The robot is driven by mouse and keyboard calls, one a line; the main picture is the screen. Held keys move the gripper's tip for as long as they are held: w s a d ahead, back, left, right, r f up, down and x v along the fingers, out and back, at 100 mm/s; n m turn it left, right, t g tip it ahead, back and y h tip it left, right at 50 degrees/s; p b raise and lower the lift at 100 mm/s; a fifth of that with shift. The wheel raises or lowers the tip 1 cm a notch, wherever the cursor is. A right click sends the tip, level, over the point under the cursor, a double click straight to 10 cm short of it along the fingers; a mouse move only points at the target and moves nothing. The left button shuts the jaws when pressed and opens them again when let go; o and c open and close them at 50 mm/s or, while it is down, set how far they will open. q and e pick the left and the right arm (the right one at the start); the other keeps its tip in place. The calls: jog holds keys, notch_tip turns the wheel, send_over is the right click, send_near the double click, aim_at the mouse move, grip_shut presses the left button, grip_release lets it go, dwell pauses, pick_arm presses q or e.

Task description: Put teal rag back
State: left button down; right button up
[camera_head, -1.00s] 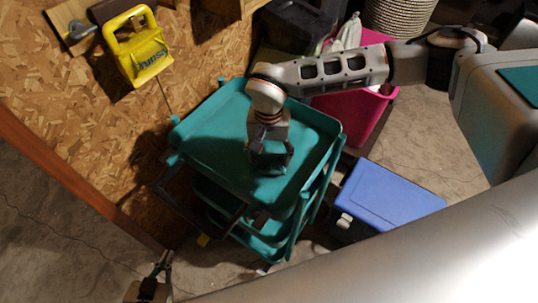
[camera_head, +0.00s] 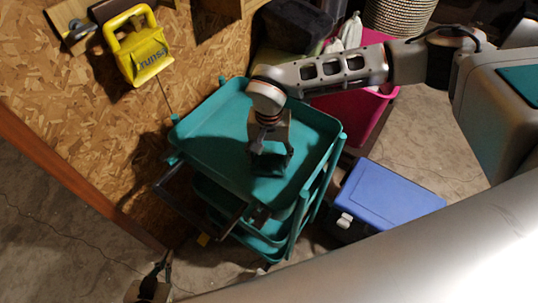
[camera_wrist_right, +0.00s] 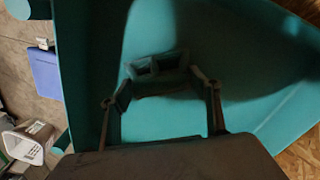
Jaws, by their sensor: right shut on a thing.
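My right gripper (camera_head: 270,168) points down over the top tray of a teal cart (camera_head: 216,128). In the right wrist view, its two fingers (camera_wrist_right: 160,82) are spread around a dark teal, folded-looking piece, likely the rag (camera_wrist_right: 158,88), and are shut on it. The piece is close to the teal tray surface; I cannot tell whether it touches. In the head view the piece is dark and mostly hidden by the gripper. My left gripper (camera_head: 160,272) is at the lower left, low in front of the cart; its opening is unclear.
A blue-lidded box (camera_head: 390,195) stands right of the cart, with a pink bin (camera_head: 350,110) behind. A yellow item (camera_head: 140,48) hangs on the chipboard wall (camera_head: 60,100). Bare floor (camera_head: 60,235) lies at lower left.

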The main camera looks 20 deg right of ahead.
aim_at(269, 156)
jog(key=shift+f, duration=0.65)
jog(key=o, duration=1.1)
jog(key=shift+o, duration=0.2)
jog(key=shift+r, duration=0.15)
notch_tip(269, 156, up, 12)
